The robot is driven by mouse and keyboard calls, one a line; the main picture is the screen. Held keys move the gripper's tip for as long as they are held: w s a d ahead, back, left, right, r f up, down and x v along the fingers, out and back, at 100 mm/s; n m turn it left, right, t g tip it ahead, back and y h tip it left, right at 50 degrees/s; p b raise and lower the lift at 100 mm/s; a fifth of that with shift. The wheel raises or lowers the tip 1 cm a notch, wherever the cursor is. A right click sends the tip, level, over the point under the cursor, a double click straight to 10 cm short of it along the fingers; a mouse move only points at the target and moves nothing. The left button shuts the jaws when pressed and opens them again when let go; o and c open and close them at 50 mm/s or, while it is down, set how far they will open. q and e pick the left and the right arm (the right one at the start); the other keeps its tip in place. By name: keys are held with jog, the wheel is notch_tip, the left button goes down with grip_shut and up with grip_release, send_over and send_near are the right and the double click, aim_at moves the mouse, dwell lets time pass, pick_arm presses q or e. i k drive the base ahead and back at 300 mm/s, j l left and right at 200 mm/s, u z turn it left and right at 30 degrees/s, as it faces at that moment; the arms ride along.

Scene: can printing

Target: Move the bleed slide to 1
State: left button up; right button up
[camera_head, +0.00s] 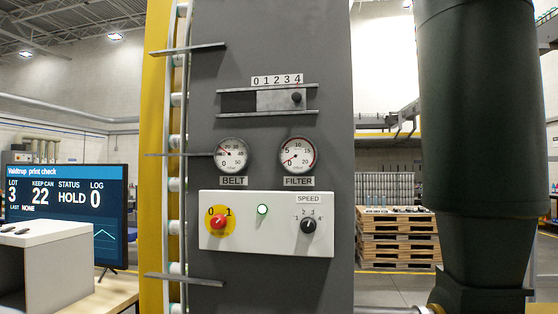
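The bleed slide (274,100) is a grey metal plate between two horizontal rails on the dark grey machine panel (230,75). Its black knob (297,97) sits at the right end, under the 4 of the scale plate (277,80) that reads 0 1 2 3 4. A dark opening (238,102) shows to the left of the plate. Neither of my grippers is in view.
Below are a BELT gauge (232,154), a FILTER gauge (297,155) and a white control box (265,238) with a red switch (218,222) and SPEED knob (308,226). A large dark cylinder (480,110) stands right. Metal strips (186,49) jut out left.

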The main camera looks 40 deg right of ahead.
aim_at(289, 99)
jog(key=z, duration=1.05)
